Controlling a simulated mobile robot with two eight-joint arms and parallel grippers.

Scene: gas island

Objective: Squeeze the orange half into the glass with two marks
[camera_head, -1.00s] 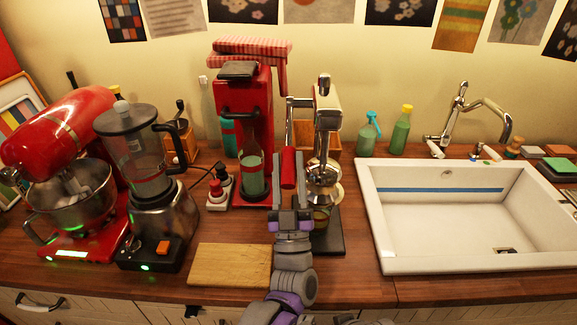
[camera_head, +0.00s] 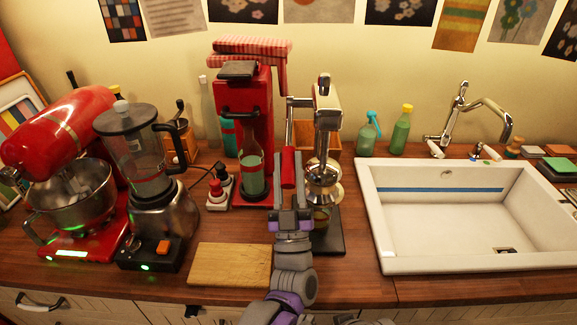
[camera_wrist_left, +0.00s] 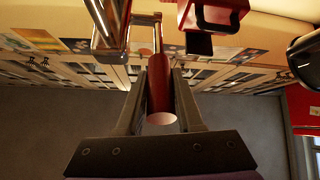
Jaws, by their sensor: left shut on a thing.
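The chrome citrus press (camera_head: 328,115) stands on a dark base (camera_head: 330,238) near the middle of the counter. Its lever hangs down on the left side and ends in a red handle (camera_head: 288,168). My left gripper (camera_head: 290,188) is shut on this handle; in the left wrist view the red handle (camera_wrist_left: 159,90) lies between the two fingers of the gripper (camera_wrist_left: 160,75). No orange half can be seen. My right gripper is not in view.
A red machine (camera_head: 253,110) with a bottle (camera_head: 252,174) stands just left of the press. A wooden board (camera_head: 230,265) lies in front. A blender (camera_head: 150,200) and red mixer (camera_head: 60,130) are at left. The white sink (camera_head: 375,240) is at right.

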